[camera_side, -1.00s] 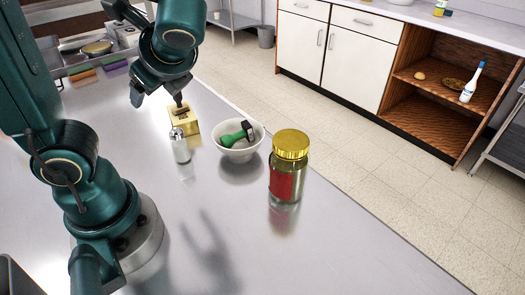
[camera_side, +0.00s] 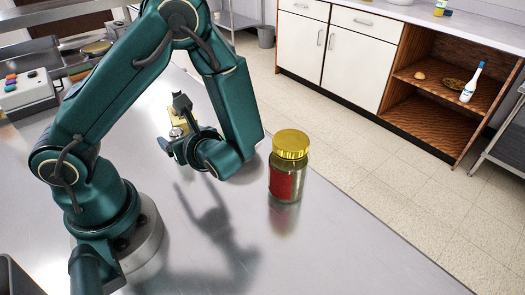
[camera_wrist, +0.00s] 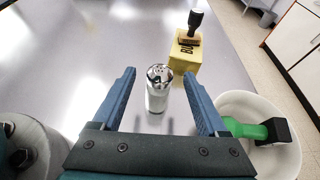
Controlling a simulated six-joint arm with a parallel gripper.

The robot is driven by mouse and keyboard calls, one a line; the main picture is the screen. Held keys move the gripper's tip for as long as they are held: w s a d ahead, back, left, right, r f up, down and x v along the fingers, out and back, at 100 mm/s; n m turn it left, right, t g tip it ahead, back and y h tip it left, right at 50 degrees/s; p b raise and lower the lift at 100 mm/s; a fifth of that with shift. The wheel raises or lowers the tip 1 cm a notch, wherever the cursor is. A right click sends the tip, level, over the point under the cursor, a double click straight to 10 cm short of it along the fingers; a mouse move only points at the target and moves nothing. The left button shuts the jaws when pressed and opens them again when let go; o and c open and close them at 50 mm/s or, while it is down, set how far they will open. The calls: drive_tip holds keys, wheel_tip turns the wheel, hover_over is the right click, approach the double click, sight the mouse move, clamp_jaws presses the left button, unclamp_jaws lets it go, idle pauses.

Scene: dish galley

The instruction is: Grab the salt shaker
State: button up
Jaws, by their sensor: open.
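The salt shaker (camera_wrist: 158,97), a small glass shaker with a shiny metal top, stands upright on the metal counter in the wrist view. My gripper (camera_wrist: 160,98) is open, with its blue fingers at either side of the shaker in that view; I cannot tell how far along the fingers it sits. The rest of the shaker is hidden there.
A yellow box (camera_wrist: 186,50) with a dark-handled item on it stands behind the shaker. A white bowl (camera_wrist: 285,160) holding a green-handled item is at the right. A gold-lidded jar (camera_side: 288,168) stands right of my arm. The counter (camera_side: 300,240) in front is clear.

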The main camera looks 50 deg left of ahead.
drive_tip(key=shift+a+f, duration=0.2)
drive_tip(key=shift+f, duration=0.25)
drive_tip(key=shift+x, duration=2.35)
clamp_jaws()
